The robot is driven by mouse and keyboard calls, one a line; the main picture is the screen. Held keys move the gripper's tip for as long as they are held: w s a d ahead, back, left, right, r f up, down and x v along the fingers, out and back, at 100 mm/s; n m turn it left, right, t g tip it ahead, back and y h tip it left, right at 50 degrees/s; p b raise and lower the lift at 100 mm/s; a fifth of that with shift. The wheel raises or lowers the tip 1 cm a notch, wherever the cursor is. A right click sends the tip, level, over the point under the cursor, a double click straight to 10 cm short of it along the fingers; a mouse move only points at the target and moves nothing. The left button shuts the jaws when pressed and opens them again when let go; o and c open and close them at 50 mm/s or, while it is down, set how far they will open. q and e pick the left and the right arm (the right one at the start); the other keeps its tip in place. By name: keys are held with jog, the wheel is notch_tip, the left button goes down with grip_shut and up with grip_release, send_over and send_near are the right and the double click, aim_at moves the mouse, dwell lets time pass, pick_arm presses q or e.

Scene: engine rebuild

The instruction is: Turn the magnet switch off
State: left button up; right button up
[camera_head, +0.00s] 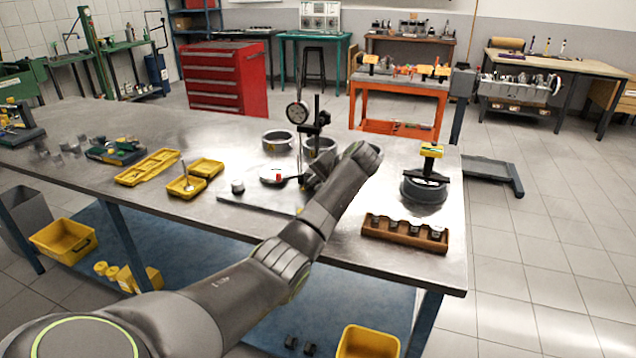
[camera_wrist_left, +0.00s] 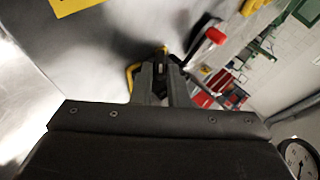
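The dial gauge (camera_head: 298,112) on its dark stand post (camera_head: 317,115) stands on a flat plate (camera_head: 240,198) on the steel bench. A small red piece (camera_head: 278,177), perhaps the switch, shows low beside the stand. A red knob (camera_wrist_left: 215,36) on a dark lever shows just right of my fingertips in the left wrist view. My left gripper (camera_head: 308,183) is low by the stand base, partly hidden by my arm. In the wrist view its fingers (camera_wrist_left: 162,72) are close together, with dark parts around the tips; any grip is unclear. My right gripper is out of view.
Metal rings (camera_head: 277,141) stand behind the stand. Yellow trays (camera_head: 148,167) lie to the left. A clamped round part (camera_head: 424,190) and a wooden rack (camera_head: 404,234) are to the right. The front left bench edge is clear.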

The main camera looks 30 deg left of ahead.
pick_arm(q)
grip_shut()
